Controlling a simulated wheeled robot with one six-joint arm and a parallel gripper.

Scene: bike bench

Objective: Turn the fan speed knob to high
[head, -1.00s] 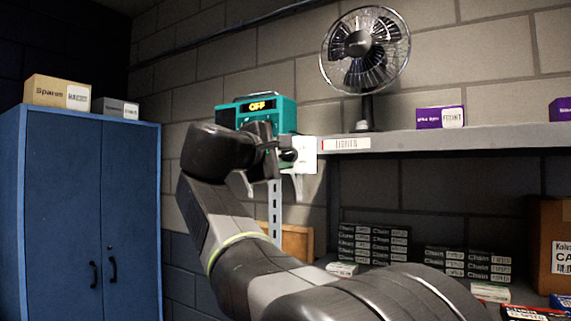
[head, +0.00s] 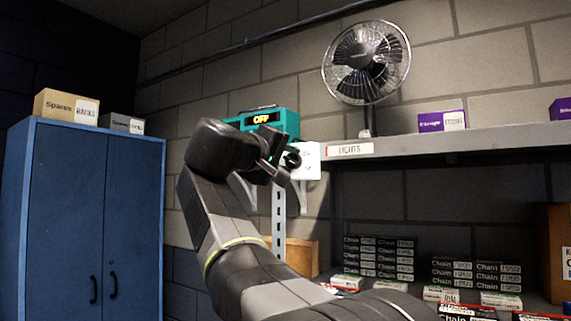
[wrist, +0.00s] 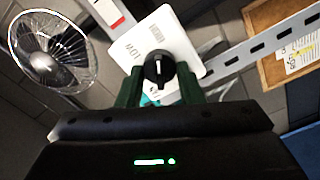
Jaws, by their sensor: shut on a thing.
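The fan speed knob (wrist: 158,70) is black and round with a white pointer line, on a white plate (wrist: 165,38) that also shows in the head view (head: 306,160). In the wrist view the pointer line runs up the picture. In the head view my gripper (head: 284,160) reaches the plate below the shelf's left end. The fan (head: 366,62) stands on the shelf above and also shows in the wrist view (wrist: 52,52).
A teal box with an OFF display (head: 264,120) is behind my wrist. The grey shelf (head: 480,140) carries a purple box (head: 442,121). Stacked chain boxes (head: 380,257) sit below it. A blue cabinet (head: 90,220) stands left. A slotted metal upright (wrist: 265,50) runs beside the plate.

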